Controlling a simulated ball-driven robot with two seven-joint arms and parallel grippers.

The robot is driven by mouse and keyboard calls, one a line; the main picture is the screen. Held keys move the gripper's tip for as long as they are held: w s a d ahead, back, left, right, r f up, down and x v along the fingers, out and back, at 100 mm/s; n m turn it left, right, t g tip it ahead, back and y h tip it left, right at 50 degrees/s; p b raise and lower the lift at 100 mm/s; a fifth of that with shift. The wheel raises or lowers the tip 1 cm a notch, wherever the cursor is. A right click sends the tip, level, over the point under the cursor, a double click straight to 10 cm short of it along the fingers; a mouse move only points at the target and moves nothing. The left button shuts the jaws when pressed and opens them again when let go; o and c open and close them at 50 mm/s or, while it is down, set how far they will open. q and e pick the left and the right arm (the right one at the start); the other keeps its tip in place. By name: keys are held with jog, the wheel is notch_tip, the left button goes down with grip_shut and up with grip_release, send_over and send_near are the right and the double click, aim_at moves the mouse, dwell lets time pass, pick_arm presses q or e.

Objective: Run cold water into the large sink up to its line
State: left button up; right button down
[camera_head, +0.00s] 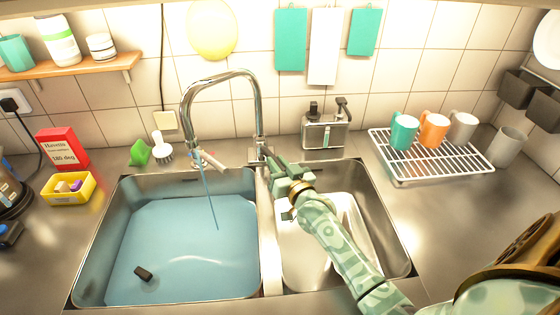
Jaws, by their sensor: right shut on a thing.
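The large sink (112,225) is on the left, with a broad pool of blue water (190,245) in it. A fill line cannot be made out. The chrome tap (222,76) arches over it, and a thin stream of water (208,195) falls from its spout into the large sink. My right gripper (268,157) is at the tap's base, behind the divider between the sinks, shut on what looks like the tap's lever. The jaws hide most of the lever. A small black object (143,273) shows at the front left of the water. My left gripper is not in view.
The small sink (398,262) lies under my right arm. A caddy (325,132) stands behind it. A wire rack (440,165) with mugs is on the right. A brush (162,150), green object (139,152), red box (62,147) and yellow tray (70,198) stand left.

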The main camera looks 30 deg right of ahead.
jog(key=shift+r, duration=0.1)
jog(key=c, duration=1.3)
grip_release()
jog(key=shift+s, duration=0.1)
jog(key=s+a+p, duration=0.1)
jog(key=s+p, duration=0.1)
jog(key=s, duration=1.4)
jog(key=shift+p, duration=0.35)
